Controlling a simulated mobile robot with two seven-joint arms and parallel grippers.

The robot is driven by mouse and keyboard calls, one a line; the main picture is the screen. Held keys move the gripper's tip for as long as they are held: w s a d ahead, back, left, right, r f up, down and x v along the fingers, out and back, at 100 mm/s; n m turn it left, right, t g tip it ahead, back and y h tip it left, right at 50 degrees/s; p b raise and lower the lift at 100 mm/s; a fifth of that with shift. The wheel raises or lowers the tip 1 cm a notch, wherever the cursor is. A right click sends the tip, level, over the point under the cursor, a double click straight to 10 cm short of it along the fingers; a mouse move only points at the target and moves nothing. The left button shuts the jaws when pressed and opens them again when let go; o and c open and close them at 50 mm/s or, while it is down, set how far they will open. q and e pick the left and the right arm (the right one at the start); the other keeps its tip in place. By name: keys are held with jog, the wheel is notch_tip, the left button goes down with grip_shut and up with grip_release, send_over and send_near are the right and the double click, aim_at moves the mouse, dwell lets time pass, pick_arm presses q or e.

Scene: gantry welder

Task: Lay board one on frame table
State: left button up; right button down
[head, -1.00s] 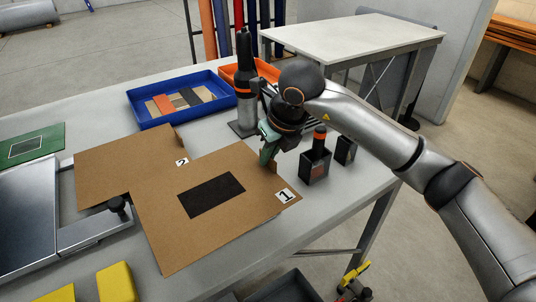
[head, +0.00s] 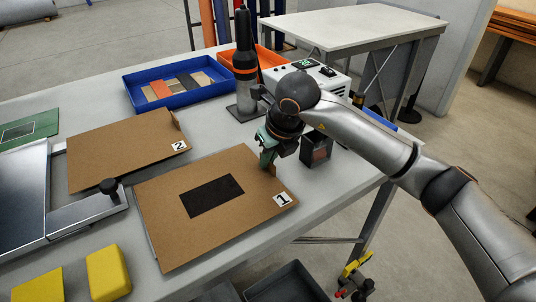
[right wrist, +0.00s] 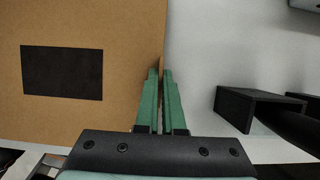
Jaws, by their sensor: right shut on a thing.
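Board one (head: 222,214) is a brown sheet with a black rectangle and a "1" label, in front of me at the table's near side. My right gripper (head: 269,163) is shut on its right edge, near the label. The right wrist view shows the closed green fingers (right wrist: 161,75) along the edge of board one (right wrist: 125,60). Whether the board touches the table or hangs just above it I cannot tell. A metal frame with a black knob, perhaps the frame table (head: 82,219), lies at the left. My left gripper is not in view.
Board two (head: 120,150) lies behind and left of board one. A blue tray (head: 140,104), an orange bin (head: 268,61) and a black-and-grey post (head: 244,75) stand behind. A black box (head: 317,148) stands beside my gripper.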

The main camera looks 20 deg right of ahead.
jog(key=shift+f, duration=0.25)
dwell(0.3)
jog(key=c, duration=1.5)
grip_release()
jog(key=o, duration=0.5)
jog(key=shift+o, duration=0.2)
jog(key=v, duration=1.2)
jog(key=shift+s+r, duration=0.2)
